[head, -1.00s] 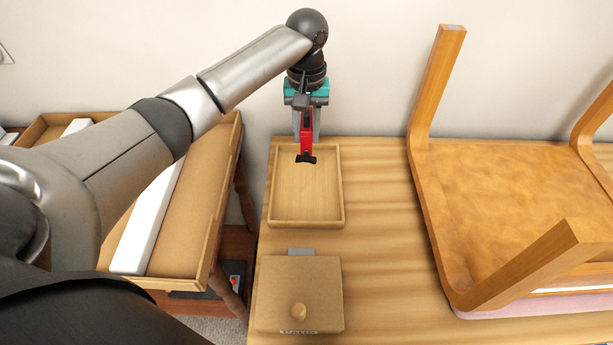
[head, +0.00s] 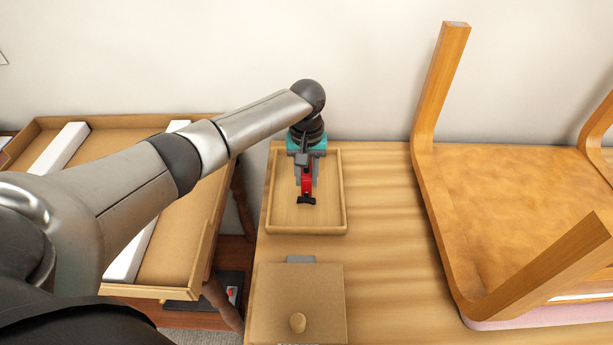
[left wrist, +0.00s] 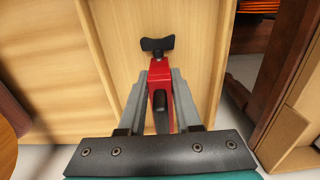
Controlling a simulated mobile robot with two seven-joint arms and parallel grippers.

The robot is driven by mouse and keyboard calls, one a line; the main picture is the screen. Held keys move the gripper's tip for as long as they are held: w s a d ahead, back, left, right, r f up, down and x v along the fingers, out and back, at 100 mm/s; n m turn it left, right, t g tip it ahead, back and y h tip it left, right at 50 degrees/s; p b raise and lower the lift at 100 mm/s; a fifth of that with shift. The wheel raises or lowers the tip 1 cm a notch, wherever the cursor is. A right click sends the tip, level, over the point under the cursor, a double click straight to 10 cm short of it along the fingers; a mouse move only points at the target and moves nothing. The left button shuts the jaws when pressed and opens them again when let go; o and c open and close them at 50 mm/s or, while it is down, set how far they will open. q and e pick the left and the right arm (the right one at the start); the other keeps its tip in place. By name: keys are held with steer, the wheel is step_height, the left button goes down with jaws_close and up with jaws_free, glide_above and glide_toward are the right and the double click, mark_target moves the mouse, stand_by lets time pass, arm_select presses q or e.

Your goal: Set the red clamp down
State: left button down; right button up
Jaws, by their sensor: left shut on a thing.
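The red clamp (head: 307,185) has a red body and a black T-shaped end. My left gripper (head: 304,178) is shut on it, pointing down over the wooden tray (head: 340,192). In the left wrist view the clamp (left wrist: 161,73) sits between the two grey fingers (left wrist: 160,100), its black end pointing away from the gripper. The clamp is within the tray's outline in the head view; I cannot tell whether it touches the tray floor. My right gripper is not in view.
A cardboard box (head: 297,285) with a round knob-like thing on it stands in front of the tray. An upturned wooden chair (head: 500,200) fills the right of the table. A large shallow box (head: 185,245) with white bars is at the left. Bare tabletop (head: 385,230) lies between tray and chair.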

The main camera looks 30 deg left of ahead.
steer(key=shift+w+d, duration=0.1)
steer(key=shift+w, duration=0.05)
arm_select(q)
steer(key=c, duration=0.8)
jaws_free()
steer(key=shift+f, duration=0.1)
steer(key=shift+c, duration=0.2)
steer(key=shift+o, duration=1.2)
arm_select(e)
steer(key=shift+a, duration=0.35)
arm_select(q)
step_height(320, 180, up, 12)
steer(key=p, duration=0.3)
steer(key=shift+f+p, duration=0.2)
steer(key=shift+p, duration=0.2)
steer(key=shift+r, duration=0.35)
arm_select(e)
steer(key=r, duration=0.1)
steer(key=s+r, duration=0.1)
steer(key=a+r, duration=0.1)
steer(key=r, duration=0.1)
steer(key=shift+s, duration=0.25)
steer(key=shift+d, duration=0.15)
